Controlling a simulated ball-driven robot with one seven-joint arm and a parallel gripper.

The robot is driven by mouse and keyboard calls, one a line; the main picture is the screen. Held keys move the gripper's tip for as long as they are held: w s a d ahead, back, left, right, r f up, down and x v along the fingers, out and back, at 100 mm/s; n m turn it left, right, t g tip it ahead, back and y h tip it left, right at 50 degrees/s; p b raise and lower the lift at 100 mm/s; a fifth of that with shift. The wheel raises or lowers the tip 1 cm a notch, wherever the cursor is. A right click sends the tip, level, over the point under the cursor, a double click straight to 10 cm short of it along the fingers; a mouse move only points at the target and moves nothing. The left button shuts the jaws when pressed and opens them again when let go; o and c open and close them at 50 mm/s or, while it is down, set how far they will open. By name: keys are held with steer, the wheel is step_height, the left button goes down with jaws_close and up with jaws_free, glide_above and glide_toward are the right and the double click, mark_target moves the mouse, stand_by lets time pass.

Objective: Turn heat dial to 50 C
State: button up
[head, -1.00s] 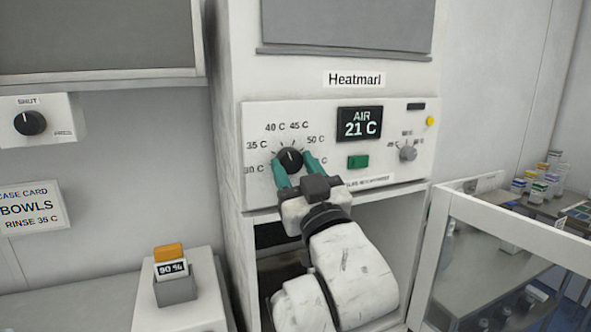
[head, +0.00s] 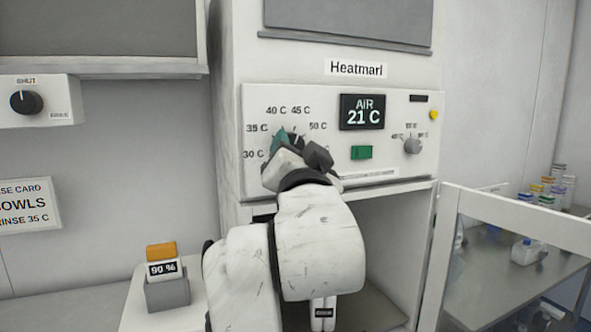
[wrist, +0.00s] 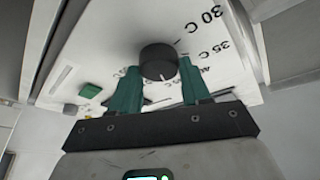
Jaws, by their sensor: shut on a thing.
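The heat dial (head: 297,138) is a round black knob with a white pointer line, on the white Heatmarl panel (head: 400,110). Labels from 30 C to 50 C ring it. In the head view my gripper and wrist cover most of it. In the wrist view the dial (wrist: 157,58) sits between the two green fingers of my gripper (wrist: 159,69), which are shut on it. Its pointer line faces the gripper palm there; the labels near that end are partly hidden by the fingers. In the head view my gripper (head: 292,142) is tilted, with one green finger left of the dial.
A display (head: 362,112) reads AIR 21 C. A green button (head: 361,152) and a small grey dial (head: 412,146) are to the right. An open compartment lies below. A glass-sided door or case (head: 515,215) stands at right; an orange-topped block (head: 161,251) at lower left.

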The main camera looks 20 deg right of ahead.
steer(key=shift+r+m+g+h+b, duration=0.1)
steer(key=shift+m+g+h+b, duration=0.5)
steer(key=shift+m, duration=1.55)
steer(key=shift+m+g+h+b, duration=0.2)
steer(key=shift+m+g+b, duration=0.65)
steer(key=shift+m, duration=1.3)
steer(key=o, duration=1.1)
steer(key=shift+c, duration=0.2)
steer(key=shift+r, duration=0.1)
steer(key=b+v, duration=0.1)
steer(key=v, duration=0.9)
steer(key=shift+s+a, duration=0.2)
steer(key=shift+s, duration=0.15)
